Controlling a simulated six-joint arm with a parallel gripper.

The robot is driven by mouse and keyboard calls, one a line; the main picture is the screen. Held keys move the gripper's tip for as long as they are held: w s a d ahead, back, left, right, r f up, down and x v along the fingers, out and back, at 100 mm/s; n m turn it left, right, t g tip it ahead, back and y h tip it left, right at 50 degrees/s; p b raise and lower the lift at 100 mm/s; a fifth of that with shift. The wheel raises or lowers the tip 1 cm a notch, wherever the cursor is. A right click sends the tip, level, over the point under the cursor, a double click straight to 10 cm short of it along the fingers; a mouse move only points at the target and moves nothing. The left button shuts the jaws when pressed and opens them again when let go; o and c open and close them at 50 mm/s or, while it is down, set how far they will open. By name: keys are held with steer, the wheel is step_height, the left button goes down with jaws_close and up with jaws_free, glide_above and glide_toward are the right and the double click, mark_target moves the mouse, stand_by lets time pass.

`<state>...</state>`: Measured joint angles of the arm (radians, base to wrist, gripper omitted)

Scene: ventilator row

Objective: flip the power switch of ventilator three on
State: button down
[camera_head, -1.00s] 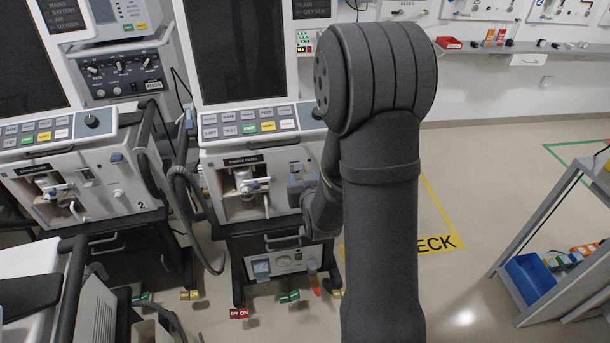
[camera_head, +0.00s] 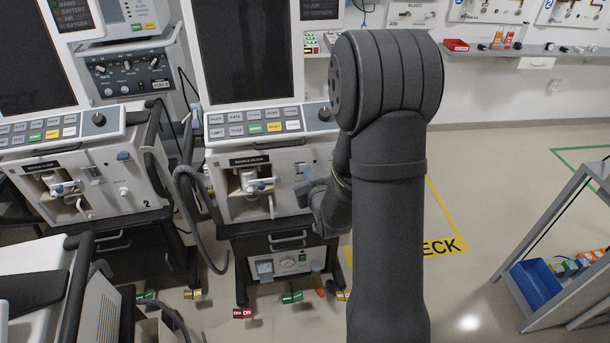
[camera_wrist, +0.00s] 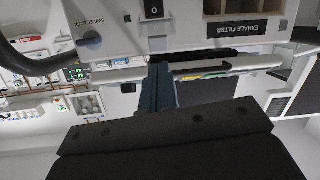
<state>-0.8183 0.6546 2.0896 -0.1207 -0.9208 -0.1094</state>
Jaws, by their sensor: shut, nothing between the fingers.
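A ventilator (camera_head: 282,209), just right of the one marked 2, stands in front of me; its own number is not visible. In the wrist view its front panel (camera_wrist: 205,38) is close, with a black power switch (camera_wrist: 153,10) marked O at the top edge, partly cut off. In the head view my gripper (camera_head: 304,192) is by the panel's right side.
Ventilator 2 (camera_head: 140,190) stands to the left, with a hose (camera_head: 183,205) hanging between the two. Coloured tags (camera_head: 242,313) lie on the floor. A shelf cart (camera_head: 560,240) with a blue bin (camera_head: 534,284) is at the right. The floor between is free.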

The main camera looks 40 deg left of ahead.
steer(key=w+n, duration=0.1)
steer(key=n, duration=0.1)
steer(key=w+a+f+n+g+y, duration=0.1)
steer(key=n, duration=0.1)
steer(key=w+n+y, duration=0.1)
steer(key=n, duration=0.1)
steer(key=shift+a+f+n+g, duration=0.15)
steer(key=shift+n+g, duration=0.25)
steer(key=w+d+f+n+g+y, duration=0.3)
steer(key=d+f+n+g, duration=0.4)
steer(key=n, duration=0.9)
steer(key=shift+d+f+n+g, duration=0.2)
steer(key=shift+f+n+g, duration=0.15)
steer(key=shift+g, duration=0.35)
steer(key=shift+w, duration=0.1)
steer(key=w+a+f, duration=0.1)
steer(key=w+a, duration=0.1)
steer(key=a, duration=1.1)
steer(key=shift+f, duration=0.15)
